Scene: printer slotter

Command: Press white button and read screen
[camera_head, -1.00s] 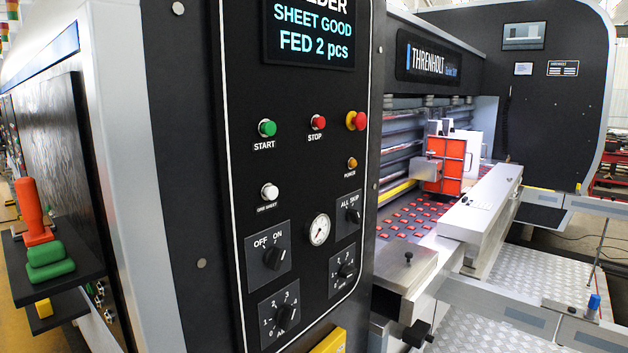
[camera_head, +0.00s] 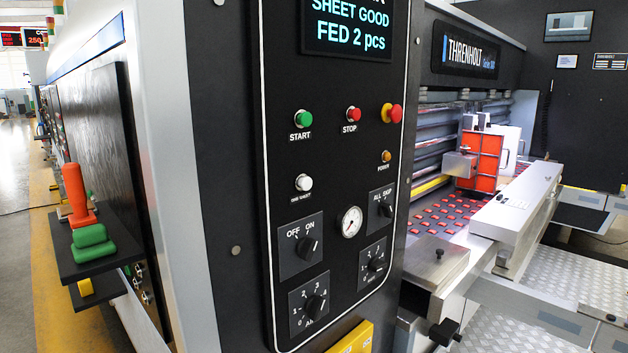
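The white button (camera_head: 303,183) sits on the black control panel (camera_head: 285,85), below the green START button (camera_head: 304,118). A small label under it is too small to read surely. The screen (camera_head: 348,27) at the top of the panel is cut off by the picture's upper edge. Its cyan text reads "SHEET GOOD" and "FED 2 pcs"; the line above is mostly cut off. Neither of my grippers is in view.
A red STOP button (camera_head: 353,114), a red-and-yellow emergency button (camera_head: 391,113), an orange button (camera_head: 386,156), a gauge (camera_head: 350,221) and several rotary knobs share the panel. A shelf (camera_head: 112,262) with green and orange objects projects at left. The yellow floor strip (camera_head: 60,270) is clear.

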